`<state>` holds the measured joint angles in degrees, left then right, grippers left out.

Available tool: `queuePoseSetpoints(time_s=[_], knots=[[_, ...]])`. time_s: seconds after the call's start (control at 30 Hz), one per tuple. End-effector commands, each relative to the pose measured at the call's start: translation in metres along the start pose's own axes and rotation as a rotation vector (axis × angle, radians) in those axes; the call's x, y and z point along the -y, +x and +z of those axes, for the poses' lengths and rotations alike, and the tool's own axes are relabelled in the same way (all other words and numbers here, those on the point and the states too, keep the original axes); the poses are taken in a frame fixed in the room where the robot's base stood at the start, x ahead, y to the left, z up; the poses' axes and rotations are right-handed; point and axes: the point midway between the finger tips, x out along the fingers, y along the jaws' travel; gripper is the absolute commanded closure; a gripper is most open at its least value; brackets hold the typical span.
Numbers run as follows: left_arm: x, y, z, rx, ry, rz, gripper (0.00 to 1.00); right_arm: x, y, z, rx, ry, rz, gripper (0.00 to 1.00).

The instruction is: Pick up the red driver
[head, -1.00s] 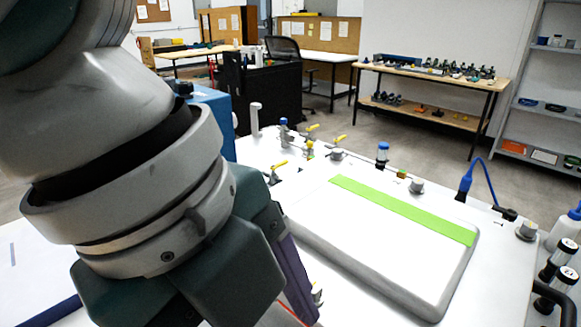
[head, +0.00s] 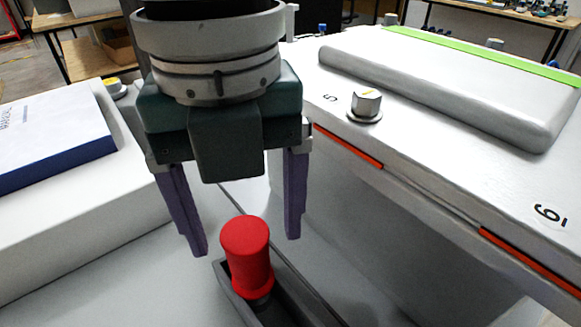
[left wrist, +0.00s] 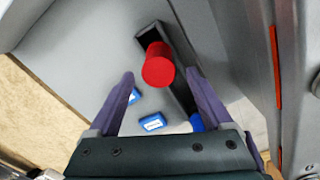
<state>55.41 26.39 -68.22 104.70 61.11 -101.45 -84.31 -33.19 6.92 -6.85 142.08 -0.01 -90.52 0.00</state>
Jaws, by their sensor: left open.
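The red driver (head: 247,258) stands with its red handle up in a narrow dark grey holder (head: 226,283); its lower part is hidden inside. It also shows in the left wrist view (left wrist: 158,66), beyond my fingertips. My left gripper (head: 245,246) is open and empty, its two purple fingers pointing down. In the head view the fingers hang just above and behind the driver's top, one to each side of it, and I see no contact. In the left wrist view the gripper (left wrist: 163,80) has the driver between its fingers' lines. My right gripper is not in view.
A white analyser (head: 430,150) with a knob (head: 366,105) and orange strips stands close on the right. A white box with a blue-edged manual (head: 55,150) is on the left. Blue items (left wrist: 152,122) lie beside the holder in the left wrist view.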

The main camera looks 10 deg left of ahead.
Motion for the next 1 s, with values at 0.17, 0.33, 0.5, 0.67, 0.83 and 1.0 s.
queuePoseSetpoints(time_s=[0.17,0.33,0.5,0.67,0.83,1.0], knots=[[-0.002,0.027,0.004,-0.002,-0.002,0.003,0.16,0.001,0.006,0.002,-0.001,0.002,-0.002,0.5],[-0.002,0.05,0.006,-0.001,0.0,0.002,0.16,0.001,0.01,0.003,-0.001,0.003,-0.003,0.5],[-0.002,0.054,0.006,0.002,0.002,-0.001,0.16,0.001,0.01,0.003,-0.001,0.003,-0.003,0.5],[-0.002,0.054,0.006,0.002,0.001,-0.001,0.2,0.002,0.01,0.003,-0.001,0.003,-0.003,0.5],[-0.002,0.054,0.006,0.002,0.001,-0.001,0.39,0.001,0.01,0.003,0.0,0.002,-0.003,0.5],[-0.002,0.054,0.006,0.002,0.001,-0.001,0.58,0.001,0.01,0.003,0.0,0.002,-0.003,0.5]])
